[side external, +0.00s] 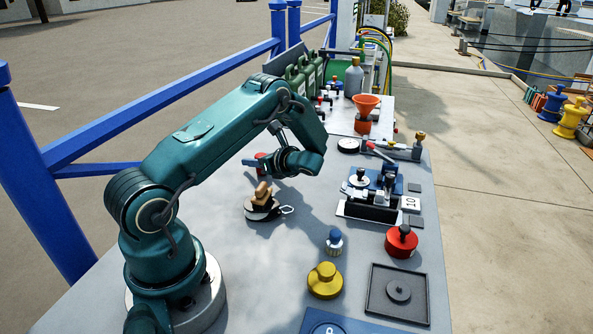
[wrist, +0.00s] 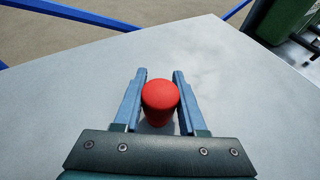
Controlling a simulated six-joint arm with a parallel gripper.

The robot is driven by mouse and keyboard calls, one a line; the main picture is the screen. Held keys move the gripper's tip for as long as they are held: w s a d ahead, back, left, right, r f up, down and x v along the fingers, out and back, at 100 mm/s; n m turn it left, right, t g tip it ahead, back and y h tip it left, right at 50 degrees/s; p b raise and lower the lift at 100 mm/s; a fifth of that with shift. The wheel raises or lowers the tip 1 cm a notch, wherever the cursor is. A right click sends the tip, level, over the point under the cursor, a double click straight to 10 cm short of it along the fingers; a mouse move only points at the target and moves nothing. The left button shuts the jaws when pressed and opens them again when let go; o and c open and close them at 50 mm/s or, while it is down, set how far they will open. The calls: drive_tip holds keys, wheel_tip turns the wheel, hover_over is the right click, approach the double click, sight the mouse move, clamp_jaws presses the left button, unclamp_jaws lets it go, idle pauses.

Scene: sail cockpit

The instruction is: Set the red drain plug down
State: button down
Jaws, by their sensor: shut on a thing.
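The red drain plug (wrist: 160,97) is a rounded red piece between the two blue fingers of my gripper (wrist: 160,80) in the wrist view. My gripper is shut on it. In the side external view my gripper (side external: 262,163) is over the far left part of the grey table, and a bit of the red plug (side external: 260,156) shows beside the fingers. Its lower end is hidden, and I cannot tell whether it touches the table.
The grey table (side external: 285,230) is clear around the plug. A black round piece with a tan knob (side external: 262,202) lies nearer. A red knobbed piece (side external: 401,241), a yellow one (side external: 325,281) and a black tray (side external: 372,310) stand to the right. Green jugs (side external: 305,75) stand behind.

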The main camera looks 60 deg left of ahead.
drive_tip(key=shift+f, duration=0.15)
drive_tip(key=shift+c, duration=2.4)
unclamp_jaws()
